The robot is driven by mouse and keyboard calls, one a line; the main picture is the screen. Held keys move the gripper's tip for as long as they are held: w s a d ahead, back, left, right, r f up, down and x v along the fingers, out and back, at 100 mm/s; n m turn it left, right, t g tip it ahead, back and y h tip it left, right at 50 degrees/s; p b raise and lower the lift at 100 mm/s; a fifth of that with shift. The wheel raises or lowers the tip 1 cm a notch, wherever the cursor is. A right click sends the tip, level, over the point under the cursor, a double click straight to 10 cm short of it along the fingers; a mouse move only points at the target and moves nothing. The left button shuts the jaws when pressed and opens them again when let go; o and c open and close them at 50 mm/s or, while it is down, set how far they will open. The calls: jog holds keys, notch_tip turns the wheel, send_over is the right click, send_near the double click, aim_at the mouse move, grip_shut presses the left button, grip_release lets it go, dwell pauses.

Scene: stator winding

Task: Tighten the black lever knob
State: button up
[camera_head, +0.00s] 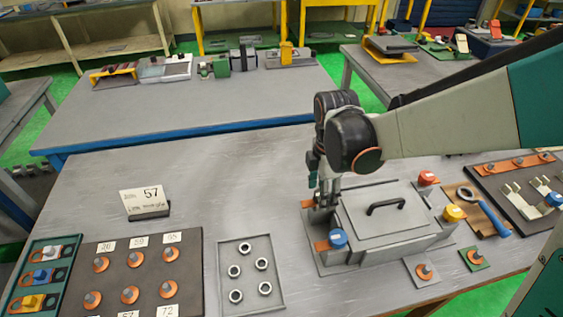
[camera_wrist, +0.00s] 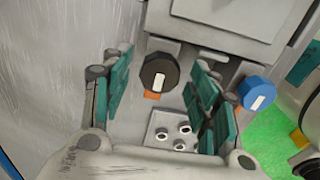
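The black lever knob (camera_wrist: 158,72), with a white mark on its face, shows in the wrist view between the two teal fingers of my gripper (camera_wrist: 160,62). The fingers are spread apart, with a gap on each side of the knob, and hold nothing. I cannot tell how deep they reach along it.
A blue knob (camera_head: 338,238) is close in front of my gripper; it also shows in the wrist view (camera_wrist: 256,93). Red (camera_head: 427,178) and yellow (camera_head: 453,213) knobs sit at the box's right side. A tray with several nuts (camera_head: 246,297) lies left, with bare table between.

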jog(key=c, duration=0.8)
